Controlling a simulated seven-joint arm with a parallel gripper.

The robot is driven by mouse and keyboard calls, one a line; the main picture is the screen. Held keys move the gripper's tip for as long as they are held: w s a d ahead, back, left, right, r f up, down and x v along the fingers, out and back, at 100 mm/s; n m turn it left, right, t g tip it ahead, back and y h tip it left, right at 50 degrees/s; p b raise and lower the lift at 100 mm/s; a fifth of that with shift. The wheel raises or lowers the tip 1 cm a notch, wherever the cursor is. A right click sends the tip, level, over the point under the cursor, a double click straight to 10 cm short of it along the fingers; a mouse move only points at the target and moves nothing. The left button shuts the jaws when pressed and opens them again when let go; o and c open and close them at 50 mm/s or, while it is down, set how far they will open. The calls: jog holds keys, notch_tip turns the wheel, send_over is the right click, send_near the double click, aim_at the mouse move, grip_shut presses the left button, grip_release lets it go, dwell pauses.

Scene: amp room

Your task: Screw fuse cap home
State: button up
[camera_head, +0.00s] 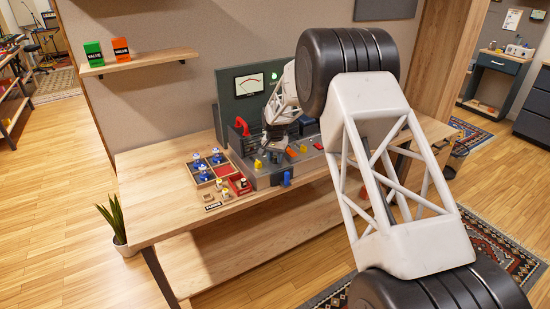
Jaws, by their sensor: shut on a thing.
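The grey amp chassis (262,180) sits on the wooden bench, with a dark green meter panel (242,99) standing behind it. My gripper (277,153) points down at the chassis top, in front of the meter panel. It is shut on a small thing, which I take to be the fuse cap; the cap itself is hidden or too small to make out. I cannot tell how it sits in its holder. Small parts lie beside a dark label (213,206) at the bench's front edge.
A wooden tray (190,172) with blue-and-white parts stands left of the chassis, near a small red box (240,186). A red handle (241,125) and yellow knobs (258,164) rise close to my gripper. The bench's left end (150,200) is clear.

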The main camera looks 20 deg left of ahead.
aim_at(275, 157)
jog(key=m, duration=0.4)
jog(key=shift+m, duration=2)
jog(key=o, duration=0.9)
jog(key=shift+o, duration=0.2)
jog(key=shift+r, duration=3.9)
